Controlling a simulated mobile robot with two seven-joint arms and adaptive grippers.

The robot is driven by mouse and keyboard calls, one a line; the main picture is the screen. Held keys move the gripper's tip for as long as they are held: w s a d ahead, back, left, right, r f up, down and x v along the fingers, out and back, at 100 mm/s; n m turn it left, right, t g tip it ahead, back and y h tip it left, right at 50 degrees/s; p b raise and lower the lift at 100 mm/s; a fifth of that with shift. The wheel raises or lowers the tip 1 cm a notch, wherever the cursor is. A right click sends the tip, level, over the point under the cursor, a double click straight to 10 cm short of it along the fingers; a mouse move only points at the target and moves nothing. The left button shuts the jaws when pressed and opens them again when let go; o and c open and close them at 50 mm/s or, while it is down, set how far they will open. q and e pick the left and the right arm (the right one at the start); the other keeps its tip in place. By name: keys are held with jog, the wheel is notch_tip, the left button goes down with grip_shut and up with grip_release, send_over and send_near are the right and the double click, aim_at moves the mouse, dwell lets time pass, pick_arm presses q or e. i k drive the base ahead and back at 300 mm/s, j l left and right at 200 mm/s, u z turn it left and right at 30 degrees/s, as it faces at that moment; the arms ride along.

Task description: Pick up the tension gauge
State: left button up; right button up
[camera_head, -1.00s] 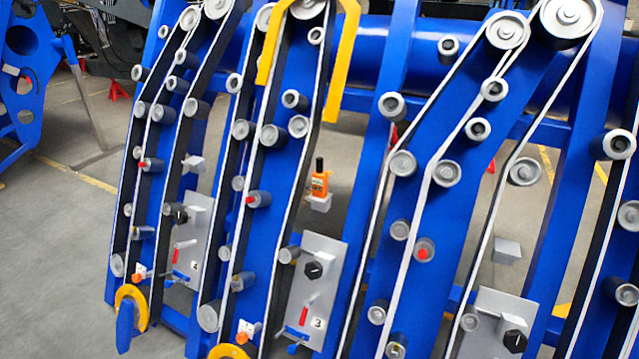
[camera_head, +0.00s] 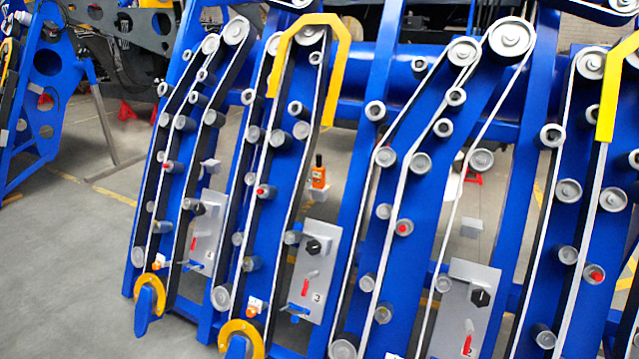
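The tension gauge appears to be the small orange device with a black top (camera_head: 318,175). It stands upright on a small grey block (camera_head: 319,193), between two blue belt frames near the middle of the view. Nothing covers it from this side. Neither of my grippers shows in the head view.
Blue harvester frames (camera_head: 410,210) with white belts and grey rollers span the view. Grey control plates (camera_head: 310,265) with black knobs and red levers sit low between them. Yellow guards (camera_head: 342,50) arch over some belts. Open grey floor (camera_head: 60,270) lies at left.

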aim_at(318, 170)
jog(key=k+z, duration=0.15)
jog(key=z, duration=0.25)
jog(key=k+z, duration=0.1)
jog(key=z, duration=0.3)
jog(key=k+l+z, duration=0.15)
jog(key=z, duration=0.25)
jog(key=i+j+z, duration=0.15)
jog(key=j+z, duration=0.15)
jog(key=i+j+z, duration=0.1)
jog(key=j+z, duration=0.25)
jog(key=i+j, duration=0.1)
jog(key=j, duration=0.6)
jog(key=i+j, duration=0.15)
jog(key=j, duration=0.2)
